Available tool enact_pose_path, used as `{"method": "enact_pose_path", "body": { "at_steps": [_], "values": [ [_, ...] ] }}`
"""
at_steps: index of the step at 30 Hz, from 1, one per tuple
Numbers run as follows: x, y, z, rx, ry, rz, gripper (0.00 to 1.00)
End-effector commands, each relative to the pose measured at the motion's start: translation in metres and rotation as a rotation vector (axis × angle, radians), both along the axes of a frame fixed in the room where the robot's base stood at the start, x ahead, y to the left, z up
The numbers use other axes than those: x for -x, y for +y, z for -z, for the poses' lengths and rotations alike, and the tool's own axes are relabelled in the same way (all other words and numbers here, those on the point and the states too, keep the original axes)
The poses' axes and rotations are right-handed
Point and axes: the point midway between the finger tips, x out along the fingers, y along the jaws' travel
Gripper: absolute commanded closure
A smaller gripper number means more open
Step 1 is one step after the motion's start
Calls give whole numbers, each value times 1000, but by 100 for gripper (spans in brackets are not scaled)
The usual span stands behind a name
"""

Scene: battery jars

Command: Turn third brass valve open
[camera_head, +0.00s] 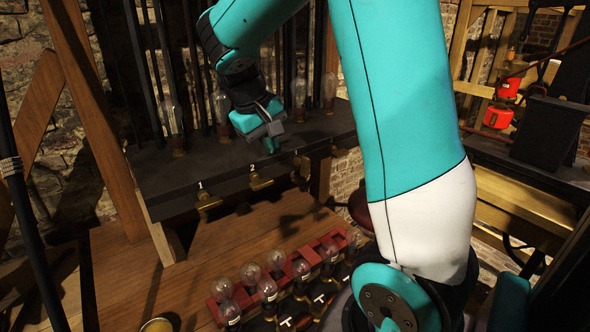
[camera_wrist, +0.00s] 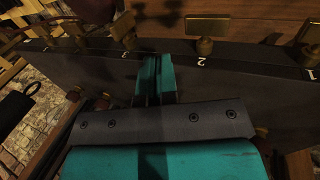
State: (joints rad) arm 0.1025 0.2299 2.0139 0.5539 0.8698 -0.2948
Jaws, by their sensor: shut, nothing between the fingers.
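Numbered brass valves stick out along the front edge of the dark shelf (camera_head: 150,175). The third brass valve (camera_head: 300,172) is small and dim in the head view. In the wrist view what looks like the same valve (camera_wrist: 122,27) shows left of the valve by the number 2 (camera_wrist: 205,30). My gripper (camera_head: 272,143) is over the shelf near its front edge. In the wrist view its teal fingers (camera_wrist: 156,72) are shut and empty, pointing between these two valves and apart from both. I cannot tell how far the third valve is turned.
The first valve (camera_head: 207,200) is at the left of the row. Glass jars (camera_head: 221,104) stand on the shelf behind my gripper. Below, a red rack (camera_head: 330,240) with several glass bulbs sits on the wooden bench (camera_head: 140,265). A dark box (camera_head: 548,130) stands at right.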

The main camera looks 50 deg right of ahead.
Motion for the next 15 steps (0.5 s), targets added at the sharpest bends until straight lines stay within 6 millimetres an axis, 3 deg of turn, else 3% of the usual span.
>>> {"method": "enact_pose_path", "body": {
  "at_steps": [12,15],
  "values": [
    [8,-26,78,-4,7,-1,100],
    [11,-39,83,-3,0,3,100]
  ]
}}
